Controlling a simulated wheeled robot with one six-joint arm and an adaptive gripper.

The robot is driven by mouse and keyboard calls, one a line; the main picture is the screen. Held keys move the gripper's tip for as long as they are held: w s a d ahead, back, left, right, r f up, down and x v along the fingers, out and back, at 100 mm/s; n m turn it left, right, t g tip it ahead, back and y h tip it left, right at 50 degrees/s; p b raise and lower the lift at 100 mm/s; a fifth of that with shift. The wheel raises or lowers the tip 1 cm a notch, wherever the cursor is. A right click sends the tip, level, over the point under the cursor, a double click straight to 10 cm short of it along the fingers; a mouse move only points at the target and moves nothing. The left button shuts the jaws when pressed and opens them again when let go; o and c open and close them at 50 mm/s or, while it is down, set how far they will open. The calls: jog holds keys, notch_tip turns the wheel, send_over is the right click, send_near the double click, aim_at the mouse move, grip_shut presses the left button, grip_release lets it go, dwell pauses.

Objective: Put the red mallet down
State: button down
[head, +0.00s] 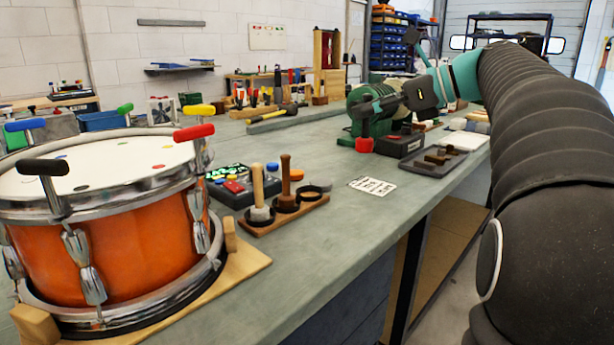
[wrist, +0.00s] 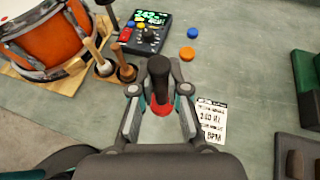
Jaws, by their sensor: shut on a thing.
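The red mallet (head: 364,145) hangs from my gripper (head: 372,106) in the head view, its red end down and its dark handle up. In the wrist view my gripper (wrist: 159,100) is shut on the dark handle of the mallet (wrist: 158,72), with the red end (wrist: 162,109) showing below it. The head view shows the red end close over the bench; I cannot tell whether it touches. A wooden rack (head: 272,226) holds two wooden-handled mallets (head: 258,187) (head: 286,177) upright, and its right dark ring (head: 312,189) looks empty.
An orange drum (head: 120,245) with coloured T-handles stands at left. A tuner box (wrist: 146,36) sits behind the rack, with an orange disc (wrist: 187,54) and a blue disc (wrist: 193,33) nearby. A printed card (head: 372,186) lies on the bench. A dark tray (head: 432,162) is at right.

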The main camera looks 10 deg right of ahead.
jog(key=shift+w+a+f+b, duration=0.35)
jog(key=shift+w+a+f, duration=0.4)
jog(key=shift+a+f, duration=0.95)
jog(key=shift+w+a+f+b, duration=0.35)
jog(key=shift+w+a+f, duration=0.45)
jog(key=shift+a+f, duration=0.9)
jog(key=shift+w+a+f+b, duration=0.35)
jog(key=shift+w+a+f, duration=0.4)
jog(key=shift+a+f, duration=0.9)
jog(key=shift+d+f, duration=0.2)
jog(key=shift+f, duration=0.1)
jog(key=c, duration=1.2)
grip_release()
jog(key=shift+s+d+r, duration=0.1)
jog(key=shift+d+r, duration=0.05)
jog(key=shift+r, duration=0.05)
jog(key=shift+p+v, duration=0.35)
jog(key=shift+v, duration=5.45)
